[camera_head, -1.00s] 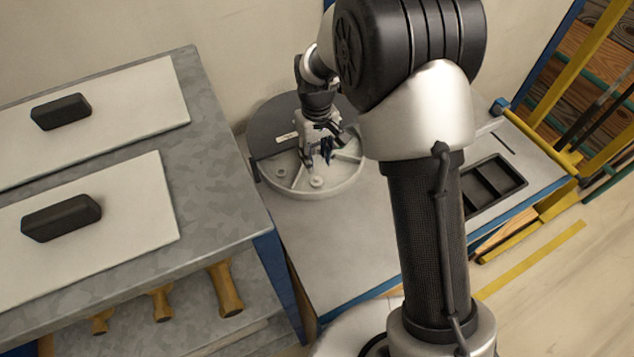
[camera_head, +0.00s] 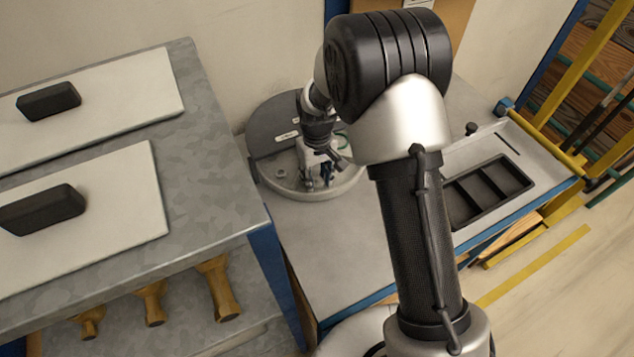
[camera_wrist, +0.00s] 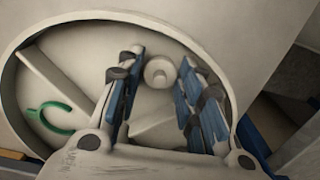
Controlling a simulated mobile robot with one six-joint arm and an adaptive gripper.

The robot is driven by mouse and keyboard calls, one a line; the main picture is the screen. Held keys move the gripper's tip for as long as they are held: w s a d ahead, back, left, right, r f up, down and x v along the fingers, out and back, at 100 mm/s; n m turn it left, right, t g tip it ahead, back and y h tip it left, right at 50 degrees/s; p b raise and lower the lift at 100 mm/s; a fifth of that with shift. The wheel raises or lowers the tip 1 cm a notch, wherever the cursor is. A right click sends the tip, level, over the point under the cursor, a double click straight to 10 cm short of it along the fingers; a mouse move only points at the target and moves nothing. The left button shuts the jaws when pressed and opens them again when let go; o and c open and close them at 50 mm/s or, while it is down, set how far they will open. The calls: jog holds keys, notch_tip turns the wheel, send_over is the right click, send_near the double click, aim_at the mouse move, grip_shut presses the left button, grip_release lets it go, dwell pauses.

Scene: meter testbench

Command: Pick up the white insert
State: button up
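The white insert (camera_wrist: 160,72) is a small round piece with a raised, hollow-looking centre. In the wrist view it lies between the fingertips of my gripper (camera_wrist: 161,58), near the divider walls of the round tray (camera_wrist: 85,15). In the head view my gripper (camera_head: 318,182) points down into the white, open front part of the tray (camera_head: 287,190).
A green hook-shaped piece (camera_wrist: 47,122) lies in another compartment. A dark cover (camera_head: 268,128) spans the tray's back half. A black compartment box (camera_head: 487,190) stands right on the bench. A grey table with white boards (camera_head: 110,190) and black blocks (camera_head: 48,102) is at left.

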jog(key=c, duration=0.7)
jog(key=shift+o, duration=0.2)
